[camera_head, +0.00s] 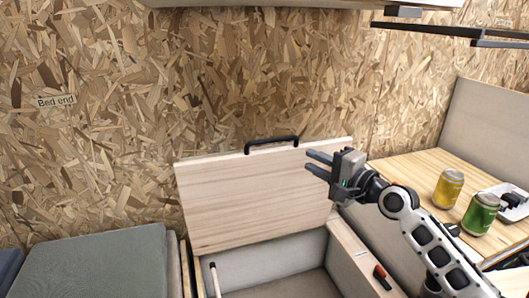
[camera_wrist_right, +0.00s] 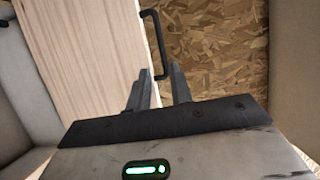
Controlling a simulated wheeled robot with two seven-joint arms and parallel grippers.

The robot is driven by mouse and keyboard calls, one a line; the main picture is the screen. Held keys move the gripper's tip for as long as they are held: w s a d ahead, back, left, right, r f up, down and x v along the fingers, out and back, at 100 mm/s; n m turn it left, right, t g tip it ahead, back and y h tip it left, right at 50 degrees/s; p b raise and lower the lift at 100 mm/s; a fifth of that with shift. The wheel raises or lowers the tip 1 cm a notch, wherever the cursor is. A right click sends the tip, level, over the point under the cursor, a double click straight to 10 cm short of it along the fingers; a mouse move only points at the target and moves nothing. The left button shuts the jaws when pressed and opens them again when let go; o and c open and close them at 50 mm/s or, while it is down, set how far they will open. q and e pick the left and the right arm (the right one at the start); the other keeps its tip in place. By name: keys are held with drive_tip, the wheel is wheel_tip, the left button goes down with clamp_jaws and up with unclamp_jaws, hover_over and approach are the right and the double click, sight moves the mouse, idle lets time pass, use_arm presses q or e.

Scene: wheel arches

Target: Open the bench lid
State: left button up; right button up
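The bench lid (camera_head: 255,195) is a pale wooden panel standing raised and leaning back towards the chipboard wall. A black handle (camera_head: 271,144) sits on its top edge. The open bench box (camera_head: 285,283) shows below it. My right gripper (camera_head: 312,161) is at the lid's upper right, with its two fingers apart and pointing left. In the right wrist view the fingers (camera_wrist_right: 160,84) are apart with nothing between them, near the lid (camera_wrist_right: 85,65) and the handle (camera_wrist_right: 157,45). Whether a finger touches the lid is unclear. My left gripper is not in view.
A wooden table (camera_head: 425,172) at the right holds a yellow can (camera_head: 448,188), a green can (camera_head: 481,213) and a white tray (camera_head: 513,203). A red and black object (camera_head: 382,277) lies on the bench edge. A grey cushion (camera_head: 95,265) is at the left.

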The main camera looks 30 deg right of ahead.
sight(272, 141)
drive_tip(key=w, duration=0.5)
drive_tip(key=w+a, duration=0.1)
drive_tip(key=w, duration=0.4)
drive_tip(key=w+a, duration=0.1)
drive_tip(key=w, duration=0.4)
drive_tip(key=shift+w+a+f+b, duration=0.1)
drive_tip(key=shift+w+a+b, duration=0.15)
drive_tip(key=shift+b, duration=0.05)
